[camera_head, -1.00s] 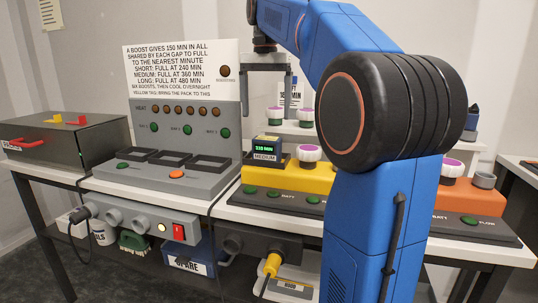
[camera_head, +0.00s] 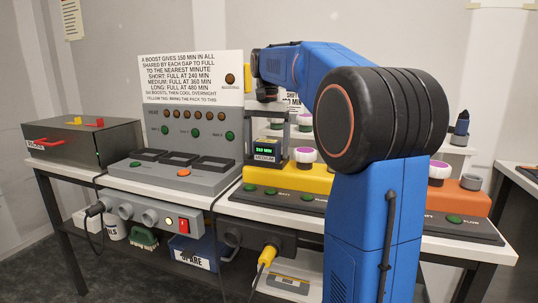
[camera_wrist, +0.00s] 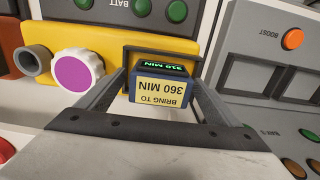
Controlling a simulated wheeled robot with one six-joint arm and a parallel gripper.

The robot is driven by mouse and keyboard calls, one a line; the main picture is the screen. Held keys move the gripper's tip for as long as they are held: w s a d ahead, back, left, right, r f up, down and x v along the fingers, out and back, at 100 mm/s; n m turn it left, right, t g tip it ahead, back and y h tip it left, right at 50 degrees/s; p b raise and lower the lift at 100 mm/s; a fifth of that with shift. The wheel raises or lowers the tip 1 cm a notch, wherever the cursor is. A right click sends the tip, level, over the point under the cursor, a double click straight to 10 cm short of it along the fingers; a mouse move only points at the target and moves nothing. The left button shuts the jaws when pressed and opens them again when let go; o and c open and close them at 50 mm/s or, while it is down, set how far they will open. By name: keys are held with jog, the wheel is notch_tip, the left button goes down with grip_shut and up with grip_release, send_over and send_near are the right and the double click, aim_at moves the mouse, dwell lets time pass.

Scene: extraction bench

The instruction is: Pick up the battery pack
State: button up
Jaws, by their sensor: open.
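The battery pack (camera_head: 267,152) is a small dark block with a green lit display and a "MEDIUM" label. It sits upright at the left end of the yellow unit (camera_head: 318,180). In the wrist view the pack (camera_wrist: 160,84) shows a yellow tag reading "BRING TO 360 MIN", upside down. My gripper (camera_wrist: 161,80) is open, with one finger on each side of the pack. Small gaps seem to show between fingers and pack; contact cannot be told. In the head view my gripper (camera_head: 269,140) reaches down over the pack, partly hiding it.
A grey charger (camera_head: 178,178) with three empty-looking slots, an orange button and a sign stands to the left. An orange unit (camera_head: 465,199) is to the right, a dark box (camera_head: 85,142) far left.

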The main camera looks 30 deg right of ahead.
jog(key=c, duration=1.6)
